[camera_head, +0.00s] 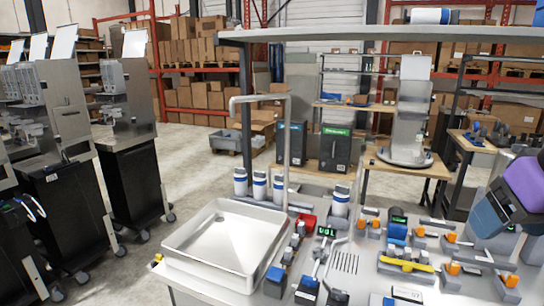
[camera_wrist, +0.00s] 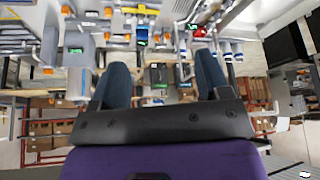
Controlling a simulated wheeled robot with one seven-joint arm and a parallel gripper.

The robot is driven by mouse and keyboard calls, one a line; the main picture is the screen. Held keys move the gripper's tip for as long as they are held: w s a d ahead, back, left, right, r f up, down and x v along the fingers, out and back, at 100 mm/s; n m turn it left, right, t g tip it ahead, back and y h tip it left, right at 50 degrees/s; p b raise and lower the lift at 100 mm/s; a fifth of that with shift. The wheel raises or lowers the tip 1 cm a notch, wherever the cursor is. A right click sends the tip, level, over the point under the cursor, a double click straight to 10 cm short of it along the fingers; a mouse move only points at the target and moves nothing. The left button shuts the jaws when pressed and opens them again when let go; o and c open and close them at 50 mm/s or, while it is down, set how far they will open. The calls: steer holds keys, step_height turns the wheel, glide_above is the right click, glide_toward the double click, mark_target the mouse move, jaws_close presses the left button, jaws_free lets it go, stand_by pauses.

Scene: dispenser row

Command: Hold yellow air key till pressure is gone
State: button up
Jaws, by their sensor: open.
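A yellow bar-like part (camera_head: 406,263), which may be the yellow air key, lies across a grey fitting on the bench panel at the lower right of the head view. A yellow bar also shows at the top of the wrist view (camera_wrist: 140,11). I cannot read any label on it. My gripper (camera_wrist: 163,72) is open, with nothing between its two dark fingers. In the head view my purple wrist is at the right edge, above and to the right of the yellow part and apart from it. A small green-lit display (camera_head: 327,231) stands left of the yellow part; its reading is unclear.
A white basin (camera_head: 222,242) with a tall bent spout takes up the bench's left. White-and-blue canisters (camera_head: 259,187) stand behind it. Orange-knobbed fittings (camera_head: 453,268) crowd the panel around the yellow part. An overhead shelf (camera_head: 370,34) spans above. Open floor lies left of the bench.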

jaws_close()
stand_by(1.8)
